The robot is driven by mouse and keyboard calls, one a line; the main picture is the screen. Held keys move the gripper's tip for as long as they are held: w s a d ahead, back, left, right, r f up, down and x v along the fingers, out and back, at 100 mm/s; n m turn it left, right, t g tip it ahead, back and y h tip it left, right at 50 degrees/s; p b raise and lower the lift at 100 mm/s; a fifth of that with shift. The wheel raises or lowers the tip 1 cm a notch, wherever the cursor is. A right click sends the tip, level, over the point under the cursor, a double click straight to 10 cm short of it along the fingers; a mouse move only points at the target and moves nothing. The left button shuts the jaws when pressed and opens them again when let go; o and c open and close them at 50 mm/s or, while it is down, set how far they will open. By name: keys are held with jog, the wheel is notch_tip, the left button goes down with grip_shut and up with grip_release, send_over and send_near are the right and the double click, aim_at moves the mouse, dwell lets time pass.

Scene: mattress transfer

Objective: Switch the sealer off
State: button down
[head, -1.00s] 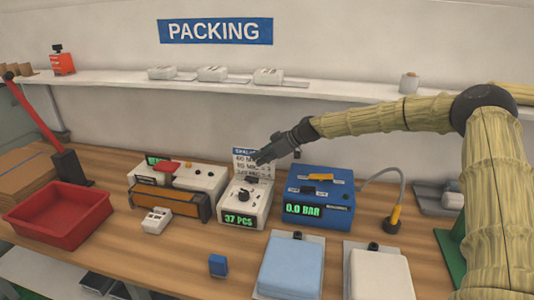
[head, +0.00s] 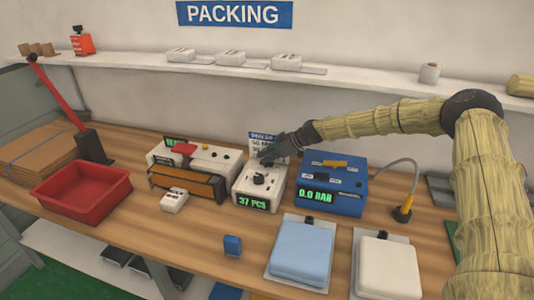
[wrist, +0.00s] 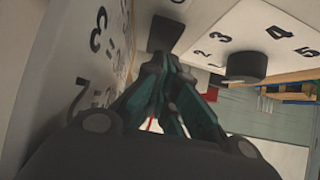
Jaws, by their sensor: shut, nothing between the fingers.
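The machine that looks like the sealer (head: 222,155) is a white box with an orange-brown front, a red part on top, several small knobs and a green display partly in view. To its right, a white box reading 37 PCS (head: 245,200) has a black dial. My gripper (head: 266,160) is shut and empty, over the back of the 37 PCS box, right of the sealer and in front of the number card. In the wrist view, my closed fingers (wrist: 165,65) point at a white panel with a black knob (wrist: 247,67) ringed by numbers, to their right. Contact cannot be told.
A blue box reading 0.0 BAR (head: 330,185) stands right of the gripper. A red bin (head: 85,195), light blue pad (head: 300,250), white pad (head: 385,265) and small blue block (head: 232,245) lie on the bench.

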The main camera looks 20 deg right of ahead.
aim_at(270, 165)
jog(key=shift+a, duration=0.1)
dwell(0.3)
jog(key=shift+a+f+h, duration=0.2)
jog(key=shift+f+h, duration=0.1)
jog(key=shift+f, duration=0.05)
jog(key=shift+s+d+f+b, duration=0.1)
jog(key=shift+d+b, duration=0.2)
jog(key=shift+s+d, duration=0.35)
jog(key=shift+d, duration=0.15)
jog(key=shift+r, duration=0.55)
jog(key=r, duration=0.2)
jog(key=shift+d+r, duration=0.2)
jog(key=shift+r, duration=0.2)
jog(key=b+v, duration=0.3)
jog(key=v, duration=0.7)
jog(key=shift+d, duration=0.2)
jog(key=shift+d+r, duration=0.1)
